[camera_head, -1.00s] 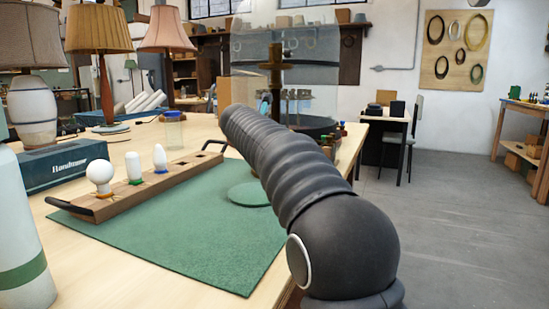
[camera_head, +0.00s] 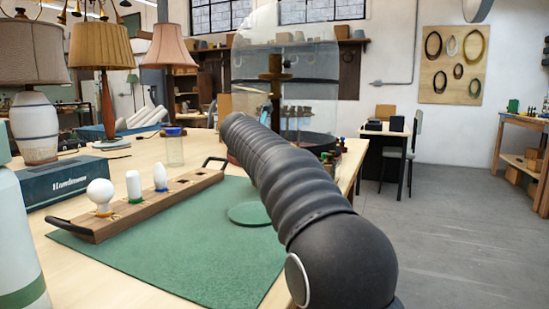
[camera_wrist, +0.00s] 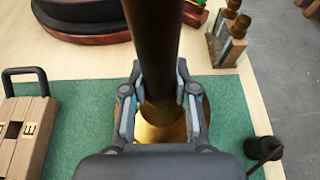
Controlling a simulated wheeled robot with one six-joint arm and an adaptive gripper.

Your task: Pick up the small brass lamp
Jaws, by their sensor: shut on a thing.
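The small brass lamp shows in the wrist view as a thick dark stem (camera_wrist: 154,50) rising from a rounded brass lower part (camera_wrist: 160,132). My gripper (camera_wrist: 160,102) is shut on it, with one finger on each side just above the brass. In the head view a brass fitting (camera_head: 274,68) on a dark stem shows above my arm. My arm hides the lamp's lower part and my gripper there. I cannot tell whether the lamp's base touches the green mat (camera_head: 190,260).
A clear glass dome (camera_head: 315,80) stands on a dark round base behind the lamp. A wooden rack (camera_head: 140,208) with several bulbs lies left on the mat. A small black cylinder (camera_wrist: 262,148) sits right in the wrist view.

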